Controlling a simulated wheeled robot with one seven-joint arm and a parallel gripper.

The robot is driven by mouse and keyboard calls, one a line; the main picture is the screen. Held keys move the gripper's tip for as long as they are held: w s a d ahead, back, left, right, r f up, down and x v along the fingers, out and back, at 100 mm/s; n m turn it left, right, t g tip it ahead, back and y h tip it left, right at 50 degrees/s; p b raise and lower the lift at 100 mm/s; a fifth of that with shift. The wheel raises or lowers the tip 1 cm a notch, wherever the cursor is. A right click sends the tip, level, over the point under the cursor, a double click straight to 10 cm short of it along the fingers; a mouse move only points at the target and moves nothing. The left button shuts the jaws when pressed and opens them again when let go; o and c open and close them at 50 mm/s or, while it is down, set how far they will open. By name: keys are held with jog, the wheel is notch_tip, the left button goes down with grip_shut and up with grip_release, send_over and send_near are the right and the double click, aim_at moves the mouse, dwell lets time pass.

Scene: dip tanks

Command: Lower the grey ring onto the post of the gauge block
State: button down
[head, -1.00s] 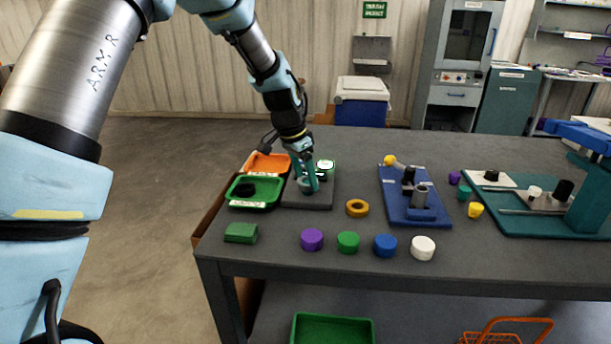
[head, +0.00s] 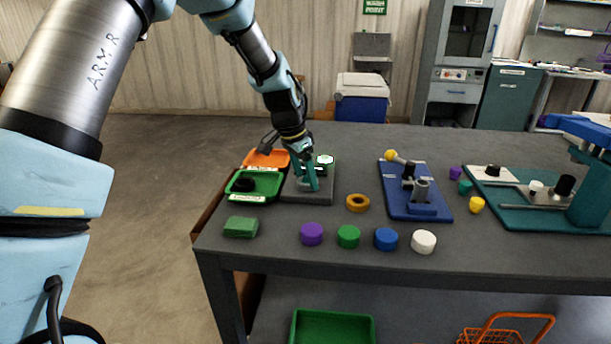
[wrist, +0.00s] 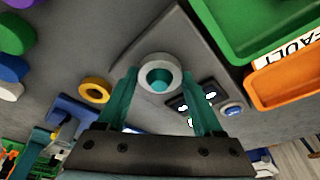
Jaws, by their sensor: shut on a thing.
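My gripper (head: 307,184) points down over the gauge block (head: 322,197), a dark grey plate at the table's left side. In the wrist view my gripper (wrist: 160,73) has its two teal fingers on either side of the grey ring (wrist: 158,66), shut on it. The teal top of the post (wrist: 160,83) shows through the ring's hole, a little off centre. I cannot tell whether the ring is around the post or just above it. In the head view the fingers partly hide the ring and post. The block carries a dark panel with lit displays (wrist: 196,97).
Green (head: 240,197) and orange (head: 254,160) trays stand left of the block. An orange ring (head: 357,203) lies to its right, before a blue fixture (head: 423,212). A green block (head: 241,227) and several coloured cylinders line the front. A teal fixture (head: 515,219) stands far right.

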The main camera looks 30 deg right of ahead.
dwell(0.3)
grip_release()
dwell(0.4)
jog(key=shift+r+p, duration=2.65)
jog(key=shift+r, duration=1.4)
